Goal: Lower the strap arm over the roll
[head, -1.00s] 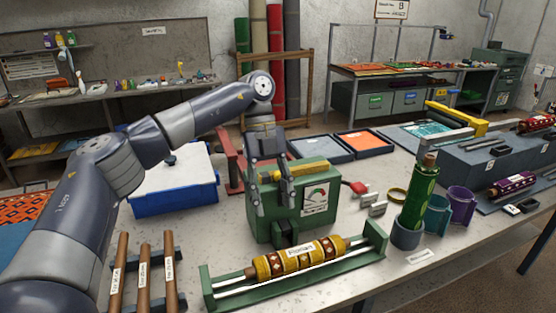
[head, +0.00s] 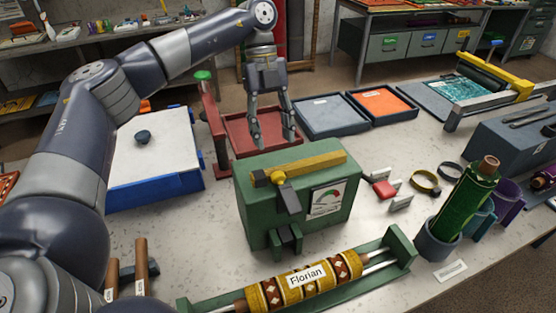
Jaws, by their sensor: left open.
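A patterned yellow and brown roll labelled Florian (head: 268,296) lies in a green cradle (head: 402,246) in front of the box. Nothing visible lies across the roll. My left gripper (head: 274,139) points down, open and empty, at the box's back top edge, apart from the bar. My right gripper is out of view.
A blue-based white case (head: 150,165) stands left, by a red stand (head: 216,135). Trays (head: 330,116) lie behind. A red-handled piece (head: 384,188), yellow rings (head: 424,181) and a green roll in a cup (head: 466,207) are right. Table between box and cradle is partly bare.

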